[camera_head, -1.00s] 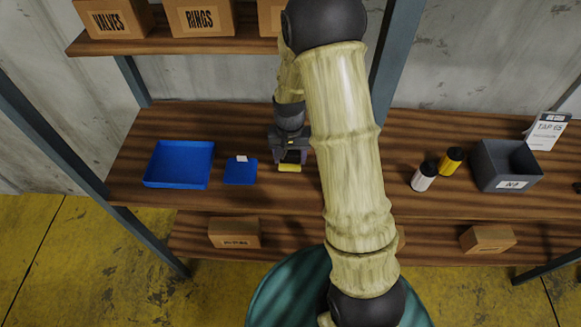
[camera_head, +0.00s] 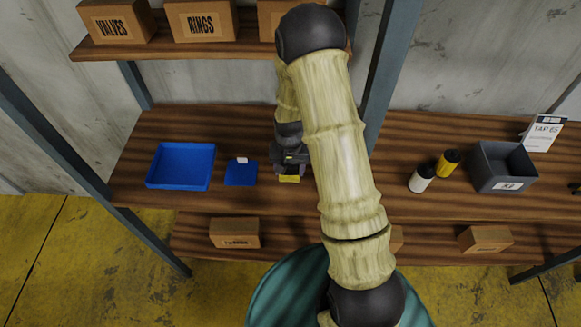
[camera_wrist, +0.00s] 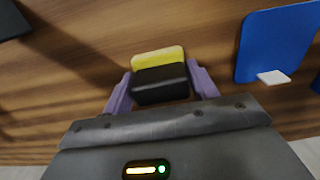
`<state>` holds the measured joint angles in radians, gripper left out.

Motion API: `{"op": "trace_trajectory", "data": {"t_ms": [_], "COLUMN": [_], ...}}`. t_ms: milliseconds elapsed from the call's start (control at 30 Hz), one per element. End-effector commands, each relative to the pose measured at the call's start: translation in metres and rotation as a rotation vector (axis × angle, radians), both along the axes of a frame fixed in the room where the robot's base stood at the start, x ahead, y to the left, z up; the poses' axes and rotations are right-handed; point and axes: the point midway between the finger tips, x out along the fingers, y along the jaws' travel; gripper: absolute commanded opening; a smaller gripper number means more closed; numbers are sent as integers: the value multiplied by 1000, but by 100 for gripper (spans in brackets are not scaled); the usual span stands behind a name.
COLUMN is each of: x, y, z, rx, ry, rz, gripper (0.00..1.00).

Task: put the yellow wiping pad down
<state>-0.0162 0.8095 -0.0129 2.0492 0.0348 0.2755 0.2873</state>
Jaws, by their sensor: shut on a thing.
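The yellow wiping pad (camera_head: 289,179) has a black block-like grip on top, seen in the wrist view (camera_wrist: 158,58). My gripper (camera_head: 290,168) is shut on the pad's black grip, with one purple-grey finger on each side in the wrist view (camera_wrist: 160,86). The pad is low over the wooden shelf, right of a blue mat. I cannot tell whether its yellow underside touches the wood. My arm hides part of the shelf to the right of the pad.
On the wooden shelf (camera_head: 400,150), a blue mat (camera_head: 240,174) with a white tab and a blue tray (camera_head: 181,166) lie left of the pad. White (camera_head: 421,178) and yellow (camera_head: 447,163) bottles and a grey bin (camera_head: 503,167) stand to the right. Bare wood surrounds the pad.

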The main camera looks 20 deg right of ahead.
Motion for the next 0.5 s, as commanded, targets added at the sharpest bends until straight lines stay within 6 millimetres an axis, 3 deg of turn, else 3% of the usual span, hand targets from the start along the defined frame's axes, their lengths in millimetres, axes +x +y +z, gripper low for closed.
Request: {"op": "trace_trajectory", "data": {"t_ms": [67, 100, 200, 500], "x": [-3, -4, -4, -3], "y": [0, 0, 0, 0], "z": [-4, -4, -4, -4], "rx": [0, 0, 0, 0], "ry": [9, 10, 12, 9], "rz": [0, 0, 0, 1], "gripper": [34, 61, 80, 80]}}
